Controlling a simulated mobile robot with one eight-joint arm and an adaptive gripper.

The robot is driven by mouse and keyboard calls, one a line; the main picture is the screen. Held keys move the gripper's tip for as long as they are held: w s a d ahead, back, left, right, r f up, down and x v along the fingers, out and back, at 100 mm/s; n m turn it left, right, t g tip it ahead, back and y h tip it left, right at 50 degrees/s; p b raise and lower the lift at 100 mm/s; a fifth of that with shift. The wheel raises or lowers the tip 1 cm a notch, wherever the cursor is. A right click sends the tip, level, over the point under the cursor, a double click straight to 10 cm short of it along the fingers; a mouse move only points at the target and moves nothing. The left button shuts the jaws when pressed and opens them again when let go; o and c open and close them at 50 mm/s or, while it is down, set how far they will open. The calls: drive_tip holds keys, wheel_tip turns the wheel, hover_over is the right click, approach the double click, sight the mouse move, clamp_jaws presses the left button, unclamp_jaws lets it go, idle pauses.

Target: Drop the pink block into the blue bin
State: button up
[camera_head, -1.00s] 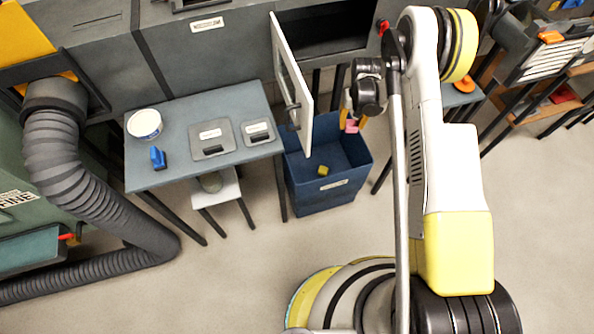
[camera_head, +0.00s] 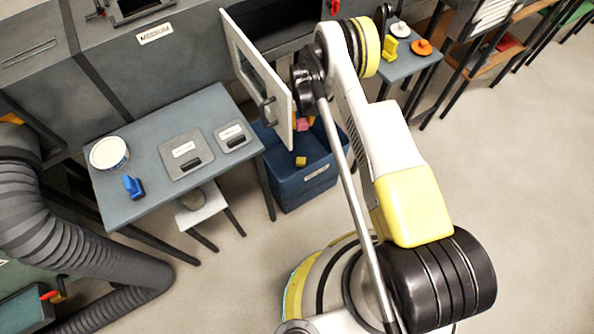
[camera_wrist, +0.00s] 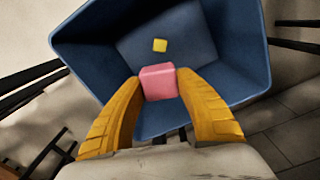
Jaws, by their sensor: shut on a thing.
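The pink block (camera_wrist: 158,82) is between the yellow fingertips of my gripper (camera_wrist: 156,88), which is shut on it. In the wrist view the block is seen over the open mouth of the blue bin (camera_wrist: 85,45), with the bin's floor visible beyond. In the head view the pink block (camera_head: 303,124) shows small above the blue bin (camera_head: 300,188), and my gripper (camera_head: 304,122) is mostly hidden behind the open door and my arm. A small yellow block (camera_wrist: 160,45) lies inside the bin.
An open cabinet door (camera_head: 258,80) hangs close to my gripper and beside the bin. A grey-blue table (camera_head: 140,205) with a white tub (camera_head: 109,153) and a blue object (camera_head: 133,187) stands left of the bin. A smaller table with yellow and orange items (camera_head: 421,47) is at the right.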

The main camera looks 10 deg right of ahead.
drive_tip(key=shift+f, duration=0.1)
drive_tip(key=o, duration=0.9)
drive_tip(key=shift+c, duration=0.2)
wheel_tip(320, 180, up, 12)
